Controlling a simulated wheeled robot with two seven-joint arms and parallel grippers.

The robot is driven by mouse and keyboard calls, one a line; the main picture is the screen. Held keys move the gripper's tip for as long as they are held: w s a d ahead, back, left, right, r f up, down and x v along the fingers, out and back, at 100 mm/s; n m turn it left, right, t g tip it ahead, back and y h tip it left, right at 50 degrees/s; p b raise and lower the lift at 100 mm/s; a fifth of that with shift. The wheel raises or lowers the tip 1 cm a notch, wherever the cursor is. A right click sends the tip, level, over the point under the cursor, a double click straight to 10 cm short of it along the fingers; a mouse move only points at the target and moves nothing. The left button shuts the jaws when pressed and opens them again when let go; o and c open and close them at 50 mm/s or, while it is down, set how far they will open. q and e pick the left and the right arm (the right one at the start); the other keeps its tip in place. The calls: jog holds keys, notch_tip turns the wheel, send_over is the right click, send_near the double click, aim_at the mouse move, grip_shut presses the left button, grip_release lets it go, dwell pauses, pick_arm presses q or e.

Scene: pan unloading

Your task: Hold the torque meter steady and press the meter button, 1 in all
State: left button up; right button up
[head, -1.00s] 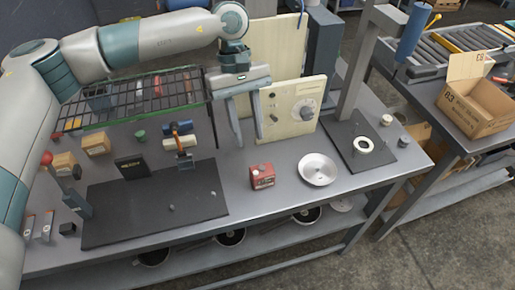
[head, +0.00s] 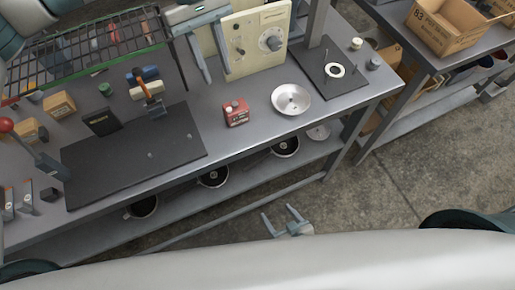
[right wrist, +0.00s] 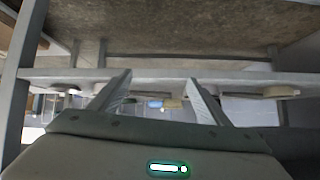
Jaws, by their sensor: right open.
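A cream panel (head: 256,50) with a round dial and small knobs stands upright at the back of the bench. A small red box (head: 236,113) with a dark top and pale label sits in front of it. I cannot tell for sure which is the torque meter, and no button is clearly visible. My left gripper (head: 217,77) points down at the panel's left edge, fingers apart; contact is unclear. My right gripper (head: 280,214) is open and empty, low in front of the bench; its spread fingers also show in the right wrist view (right wrist: 158,78).
A silver dish (head: 291,99) lies right of the red box. A dark base plate with a white ring (head: 334,70) and post stands further right. A black mat (head: 125,155), a wire rack (head: 85,48) and small boxes fill the left. Pans sit on the lower shelf.

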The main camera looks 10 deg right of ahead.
jog(key=w+a+r+t+y, duration=0.1)
jog(key=w+a+r+t, duration=0.15)
jog(key=r, duration=0.75)
jog(key=w+a+r+t+y, duration=0.1)
jog(key=w+a+r+t, duration=0.15)
jog(key=r, duration=0.75)
jog(key=t, duration=0.3)
send_near(236, 112)
jog(key=v, duration=0.3)
jog(key=shift+w+d+f+n+g, duration=0.2)
jog(key=shift+w+n+g, duration=0.2)
jog(key=shift+w+n, duration=0.25)
jog(key=x, duration=1.7)
jog(key=shift+w+a+f, duration=0.1)
jog(key=shift+w+f, duration=0.05)
jog(key=shift+w, duration=0.05)
jog(key=c, duration=1.3)
pick_arm(q)
grip_shut()
